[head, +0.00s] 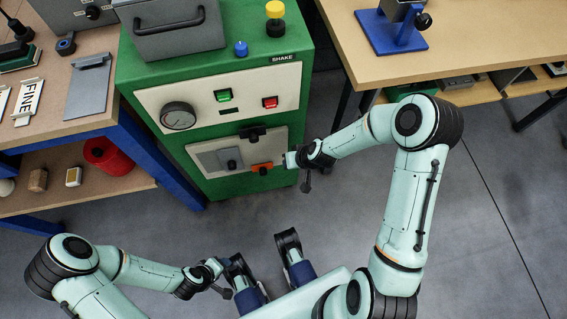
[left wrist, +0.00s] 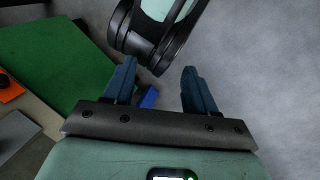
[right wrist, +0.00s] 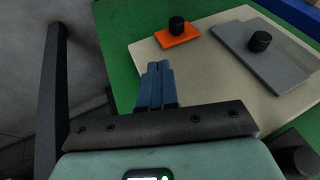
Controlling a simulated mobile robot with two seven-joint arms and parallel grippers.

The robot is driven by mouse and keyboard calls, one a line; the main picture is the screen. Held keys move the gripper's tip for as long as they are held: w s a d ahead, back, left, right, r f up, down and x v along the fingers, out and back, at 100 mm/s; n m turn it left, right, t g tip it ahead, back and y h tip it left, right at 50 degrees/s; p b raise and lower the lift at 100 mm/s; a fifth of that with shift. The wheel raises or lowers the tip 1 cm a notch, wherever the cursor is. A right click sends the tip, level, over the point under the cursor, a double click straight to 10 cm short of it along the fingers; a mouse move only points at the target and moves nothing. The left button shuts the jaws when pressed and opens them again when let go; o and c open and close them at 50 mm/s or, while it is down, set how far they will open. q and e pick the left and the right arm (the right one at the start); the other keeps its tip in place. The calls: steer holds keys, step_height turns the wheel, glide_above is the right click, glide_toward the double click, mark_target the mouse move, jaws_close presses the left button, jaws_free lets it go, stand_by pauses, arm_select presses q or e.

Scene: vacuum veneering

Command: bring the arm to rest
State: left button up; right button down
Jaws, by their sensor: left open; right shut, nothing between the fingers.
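My right gripper (head: 288,160) is beside the front of the green machine (head: 150,85), near the orange plate (head: 262,168) with a black knob. In the right wrist view its fingers (right wrist: 158,68) are together with nothing between them. The orange plate (right wrist: 177,37) lies just beyond the tips, apart from them in that picture. My left gripper (head: 222,264) is low at the lower left, in front of the machine. In the left wrist view its two blue fingers (left wrist: 160,80) stand apart over the grey floor, with no object held.
The machine's panel carries a gauge (head: 178,116), a green button (head: 223,95), a red button (head: 270,102) and a grey plate (head: 215,158). A workbench (head: 75,125) stands left, a wooden table (head: 460,45) upper right. Open floor (head: 500,200) lies right of my right arm.

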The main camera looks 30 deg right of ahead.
arm_select(q)
steer(key=shift+s+d+r, duration=0.15)
steer(key=shift+s+r, duration=0.1)
steer(key=shift+s, duration=0.05)
arm_select(e)
steer(key=shift+v, duration=0.8)
steer(key=shift+f, duration=0.1)
steer(key=s+a+f+m+g, duration=0.1)
steer(key=s+a+f+g, duration=0.15)
steer(key=s+f, duration=0.6)
steer(key=s+a+f+m+g, duration=0.15)
steer(key=s+a+f, duration=0.3)
steer(key=s, duration=0.65)
arm_select(q)
steer(key=s+d+r+g+p, duration=0.1)
steer(key=r+p, duration=0.7)
steer(key=s+d+r+g+p, duration=0.1)
steer(key=s+r+p, duration=0.1)
steer(key=r+p, duration=0.6)
steer(key=shift+s+m+h, duration=0.25)
steer(key=shift+m+h, duration=0.05)
arm_select(e)
steer(key=s+r+g, duration=0.1)
steer(key=r, duration=0.7)
steer(key=s+a+r+n+g, duration=0.1)
steer(key=s+r, duration=0.1)
steer(key=r, duration=0.6)
steer(key=shift+s+y, duration=0.25)
steer(key=shift+y, duration=0.05)
